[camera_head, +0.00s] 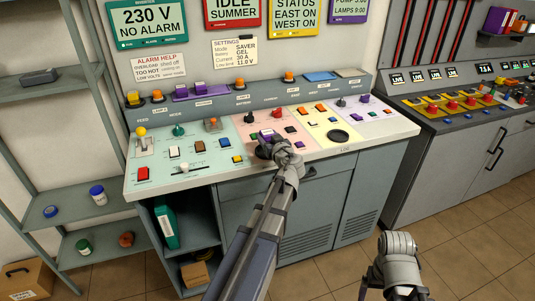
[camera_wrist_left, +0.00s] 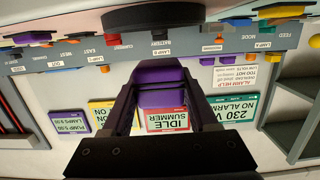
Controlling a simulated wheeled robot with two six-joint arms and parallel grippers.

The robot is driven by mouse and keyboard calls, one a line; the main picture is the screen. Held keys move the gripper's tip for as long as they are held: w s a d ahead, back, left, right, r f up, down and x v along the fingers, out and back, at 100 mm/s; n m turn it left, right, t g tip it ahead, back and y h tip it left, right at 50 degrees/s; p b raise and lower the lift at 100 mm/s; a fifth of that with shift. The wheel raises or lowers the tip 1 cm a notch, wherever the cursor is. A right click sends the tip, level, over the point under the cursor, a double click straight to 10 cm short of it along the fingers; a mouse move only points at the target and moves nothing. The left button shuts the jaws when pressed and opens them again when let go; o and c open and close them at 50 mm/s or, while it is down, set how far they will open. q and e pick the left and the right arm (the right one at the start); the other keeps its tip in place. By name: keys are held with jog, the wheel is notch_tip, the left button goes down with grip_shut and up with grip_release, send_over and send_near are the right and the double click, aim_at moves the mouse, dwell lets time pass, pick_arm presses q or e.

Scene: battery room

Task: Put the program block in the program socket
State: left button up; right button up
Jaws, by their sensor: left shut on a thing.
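My left gripper (camera_head: 272,146) is over the pink section of the sloped console. In the left wrist view its fingers (camera_wrist_left: 160,100) are shut on a purple block (camera_wrist_left: 162,87). A bit of purple also shows at the fingertips in the head view. I take this to be the program block; no label on it is readable. A black round part (camera_wrist_left: 165,18) lies close beyond the fingertips. I cannot tell which opening is the program socket, and the gripper hides part of the pink section.
The console top (camera_head: 200,176) carries several switches, knobs and buttons close around the gripper. A ledge with coloured blocks (camera_head: 181,92) runs along its back. Shelves (camera_head: 50,190) stand left, another console (camera_head: 465,110) right.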

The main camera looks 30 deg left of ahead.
pick_arm(q)
jog(key=shift+f, duration=0.1)
notch_tip(320, 180, down, 4)
jog(key=b, duration=0.3)
jog(key=shift+r, duration=0.2)
jog(key=shift+f+b, duration=0.2)
jog(key=shift+b, duration=0.2)
jog(key=o, duration=1.4)
jog(key=shift+r, duration=0.15)
jog(key=shift+s+d+r, duration=0.15)
jog(key=p+v, duration=0.2)
jog(key=v, duration=0.9)
jog(key=shift+d, duration=0.3)
